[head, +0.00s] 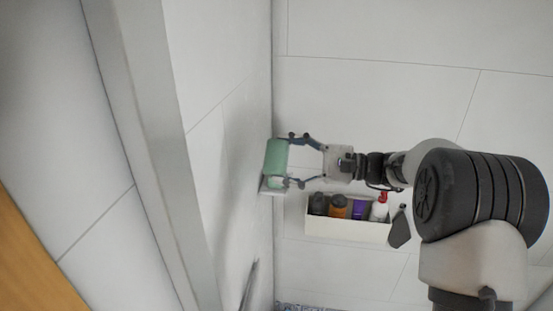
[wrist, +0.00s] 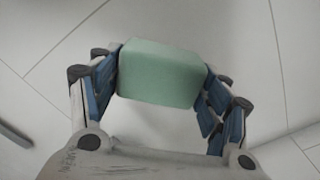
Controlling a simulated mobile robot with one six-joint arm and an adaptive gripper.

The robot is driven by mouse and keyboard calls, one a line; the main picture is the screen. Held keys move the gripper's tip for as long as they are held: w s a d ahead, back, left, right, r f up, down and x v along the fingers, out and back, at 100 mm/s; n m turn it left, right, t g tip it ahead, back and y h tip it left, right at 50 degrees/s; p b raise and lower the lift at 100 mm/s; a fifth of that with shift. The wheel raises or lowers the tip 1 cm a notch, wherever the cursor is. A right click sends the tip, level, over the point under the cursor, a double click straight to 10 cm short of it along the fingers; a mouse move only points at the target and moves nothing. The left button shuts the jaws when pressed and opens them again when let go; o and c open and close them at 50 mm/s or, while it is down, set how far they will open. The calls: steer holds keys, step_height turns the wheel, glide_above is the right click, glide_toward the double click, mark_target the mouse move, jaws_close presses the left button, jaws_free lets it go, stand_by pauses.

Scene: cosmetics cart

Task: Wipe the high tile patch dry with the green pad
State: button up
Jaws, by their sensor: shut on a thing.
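The green pad (head: 276,157) is a pale green block with a lighter base. My gripper (head: 288,160) is shut on it, one finger on each side, and holds it against or very close to the tiled wall (head: 235,150) left of the corner. In the wrist view the green pad (wrist: 160,73) sits between the blue-lined fingers of my gripper (wrist: 161,80), with white tiles behind it. I cannot tell whether the pad touches the tiles. No wet patch stands out in either view.
A white caddy (head: 345,230) with several bottles hangs on the back wall just below my gripper. A dark grey triangular thing (head: 400,229) is at its right. A grey upright frame (head: 155,150) stands at left. The wall above the pad is clear.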

steer(key=shift+d, duration=0.1)
steer(key=shift+s+d, duration=0.15)
steer(key=shift+d, duration=0.6)
steer(key=shift+s+d, duration=0.1)
steer(key=shift+d, duration=0.65)
steer(key=shift+f, duration=0.1)
steer(key=s+d+f+n+g+h+b, duration=0.1)
steer(key=s+d+f+n+h+b, duration=0.2)
steer(key=f, duration=2.2)
steer(key=s+d+f+n+h+b, duration=0.3)
steer(key=s+d+f+h+b, duration=0.3)
steer(key=d+f+b, duration=1.3)
steer(key=s+d+f+n+g+h+b, duration=0.1)
steer(key=s+d+f+n+h+b, duration=0.2)
steer(key=f, duration=2.9)
steer(key=s+d+h+b, duration=0.1)
steer(key=d+h+b, duration=0.4)
steer(key=d+b, duration=0.3)
steer(key=shift+s+d+f+g+h, duration=0.3)
steer(key=shift+d+h, duration=0.1)
steer(key=shift+d, duration=0.55)
